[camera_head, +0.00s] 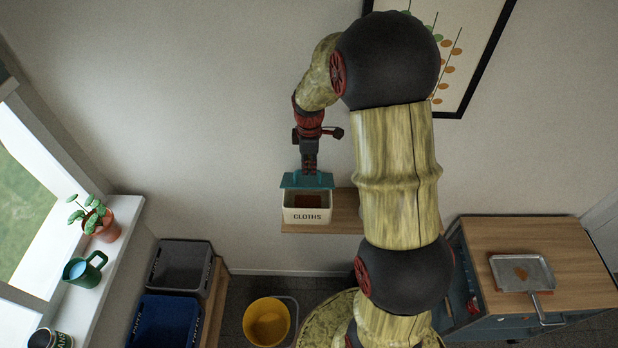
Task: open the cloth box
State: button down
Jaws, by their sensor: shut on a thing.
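The cloth box (307,216) is a white box marked "CLOTHS" on a small wooden wall shelf (346,222). Its teal lid (293,181) is raised at the back edge, and the front part of the box is uncovered, with a brown inside showing. My gripper (309,171) is above the box at the lid and is shut on it. The fingertips are small in this view and their exact hold on the lid is hard to see. My arm comes down from above and hides the right end of the shelf.
At right stands a wooden-topped cabinet (520,240) with a metal pan (522,273). Below left are a grey bin (181,263), a blue bin (165,318) and a yellow bucket (267,322).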

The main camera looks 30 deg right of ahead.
jog(key=shift+w+d+r, duration=0.1)
jog(key=shift+w+d, duration=0.5)
jog(key=shift+w, duration=0.2)
jog(key=shift+w+d+b, duration=0.4)
jog(key=shift+w+d, duration=0.4)
jog(key=shift+w, duration=0.15)
jog(key=c, duration=2.5)
grip_release()
jog(key=shift+o, duration=1.1)
jog(key=o, duration=0.4)
jog(key=shift+w+d, duration=0.15)
jog(key=shift+w, duration=0.35)
jog(key=shift+r, duration=0.1)
jog(key=shift+r, duration=0.2)
